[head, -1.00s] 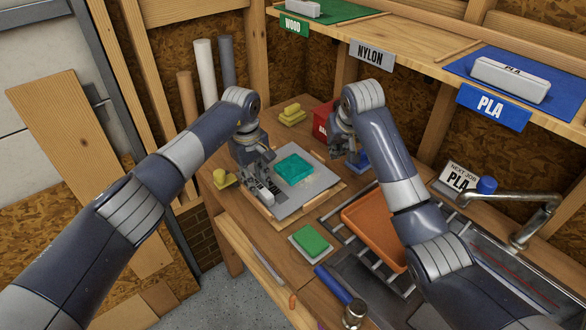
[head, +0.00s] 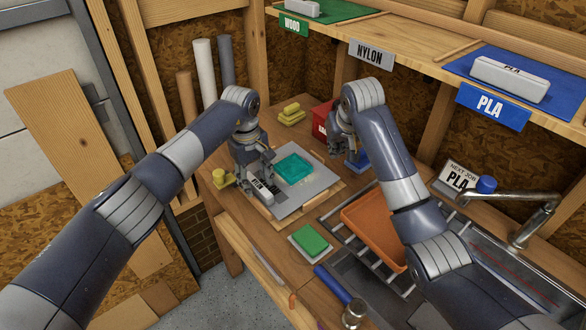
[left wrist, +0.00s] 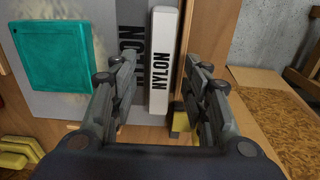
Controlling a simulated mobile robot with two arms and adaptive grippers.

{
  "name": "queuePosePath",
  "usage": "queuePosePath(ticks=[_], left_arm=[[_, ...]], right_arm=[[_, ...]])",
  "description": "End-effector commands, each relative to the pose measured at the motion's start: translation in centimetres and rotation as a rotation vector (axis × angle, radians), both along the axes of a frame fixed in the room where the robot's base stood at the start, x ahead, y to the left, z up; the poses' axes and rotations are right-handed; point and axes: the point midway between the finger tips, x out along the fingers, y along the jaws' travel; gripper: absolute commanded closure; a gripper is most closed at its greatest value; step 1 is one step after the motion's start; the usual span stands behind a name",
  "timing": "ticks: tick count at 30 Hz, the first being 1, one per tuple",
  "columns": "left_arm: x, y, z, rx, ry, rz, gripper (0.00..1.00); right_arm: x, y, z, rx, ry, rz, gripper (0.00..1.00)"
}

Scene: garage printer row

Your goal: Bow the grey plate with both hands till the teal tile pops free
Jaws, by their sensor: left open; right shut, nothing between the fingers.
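The grey plate (head: 302,197) lies on the wooden bench with the teal tile (head: 293,168) flat on it. In the left wrist view the teal tile (left wrist: 54,50) is at the left on the grey plate (left wrist: 122,20). A white bar marked NYLON (left wrist: 160,65) lies along the plate's edge. My left gripper (head: 262,184) is open over that edge; in its wrist view its fingers (left wrist: 157,78) stand either side of the bar, with no clear grip on it. My right gripper (head: 349,152) is shut and empty, beyond the plate's right side, apart from it.
A green block on a pale pad (head: 310,239) and an orange tray (head: 372,228) lie in front. A blue-handled tool (head: 333,284) is near the bench's front edge. A red box (head: 321,122) and yellow blocks (head: 291,113) stand behind. A tap (head: 520,205) is at right.

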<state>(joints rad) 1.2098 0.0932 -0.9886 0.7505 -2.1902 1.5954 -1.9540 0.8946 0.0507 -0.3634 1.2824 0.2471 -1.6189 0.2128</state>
Motion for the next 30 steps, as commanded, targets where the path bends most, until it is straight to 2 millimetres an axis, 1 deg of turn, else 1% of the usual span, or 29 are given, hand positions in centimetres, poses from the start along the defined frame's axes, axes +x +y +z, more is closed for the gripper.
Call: queuePosePath(ticks=[2,5,12,15,18,22,30], left_arm=[[0.1,0.1,0.7,0.0,-0.003,0.0,0.57],[0.1,0.1,2.4,0.0,-0.006,0.0,0.57],[-0.1,0.3,7.5,0.0,-0.005,-0.001,0.57],[-0.2,0.4,9.3,0.0,-0.004,0.0,0.57],[-0.2,0.5,10.6,0.001,-0.003,0.001,0.57],[-0.3,0.5,11.6,0.001,-0.001,0.001,0.57],[-0.3,0.5,11.8,0.001,0.001,0.001,0.57]], right_arm=[[0.0,0.0,0.0,0.0,0.0,0.0,1.0],[0.0,0.0,0.0,0.0,0.0,0.0,1.0],[0.0,0.0,0.0,0.0,0.0,0.0,1.0],[0.0,0.0,0.0,0.0,0.0,0.0,1.0],[0.0,0.0,0.0,0.0,0.0,0.0,1.0],[0.0,0.0,0.0,0.0,0.0,0.0,1.0],[0.0,0.0,0.0,0.0,0.0,0.0,1.0]])
